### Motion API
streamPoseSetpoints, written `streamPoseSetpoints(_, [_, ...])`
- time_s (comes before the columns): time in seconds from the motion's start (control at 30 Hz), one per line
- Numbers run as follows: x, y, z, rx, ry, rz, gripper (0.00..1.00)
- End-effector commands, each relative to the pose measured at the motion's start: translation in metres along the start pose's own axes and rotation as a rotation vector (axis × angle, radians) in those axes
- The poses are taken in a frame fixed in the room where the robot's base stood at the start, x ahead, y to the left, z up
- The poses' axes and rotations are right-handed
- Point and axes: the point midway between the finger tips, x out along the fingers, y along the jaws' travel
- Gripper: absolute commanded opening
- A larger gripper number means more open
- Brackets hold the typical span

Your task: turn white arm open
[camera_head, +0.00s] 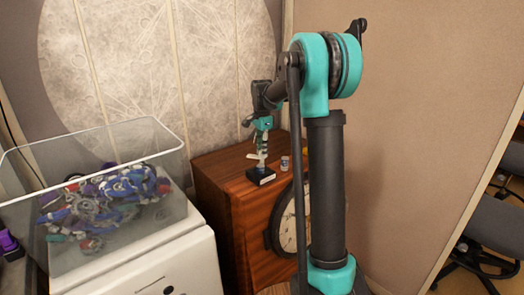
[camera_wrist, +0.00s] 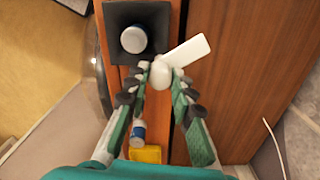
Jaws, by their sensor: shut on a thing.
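The white arm (camera_wrist: 188,50) shows in the wrist view as a short flat lever with a rounded end. It points up and to the right, beside a round metal-and-blue post (camera_wrist: 135,39) on a square black base (camera_wrist: 118,15). My gripper (camera_wrist: 160,76) is shut on the rounded end, with one green finger on each side. In the head view my gripper (camera_head: 262,142) reaches down from above to the white arm (camera_head: 257,157), over the black base (camera_head: 261,177) on the wooden cabinet. The contact is too small to make out there.
A small white and blue bottle (camera_wrist: 138,133) and a yellow item (camera_wrist: 145,154) stand close by on the wooden cabinet (camera_head: 215,180). A round clock (camera_head: 291,225) is on the cabinet's front. A clear bin (camera_head: 150,140) of colourful parts is at left.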

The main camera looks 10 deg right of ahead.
Motion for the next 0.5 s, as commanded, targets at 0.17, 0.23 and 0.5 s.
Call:
streamPoseSetpoints(0.17, [-0.0004,-0.0005,0.0000,0.000,0.000,-0.001,0.00])
streamPoseSetpoints(0.23, [-0.0004,-0.0005,0.0000,0.000,0.000,-0.001,0.00])
streamPoseSetpoints(0.5, [-0.0002,-0.0003,0.0001,-0.001,0.000,-0.001,0.44])
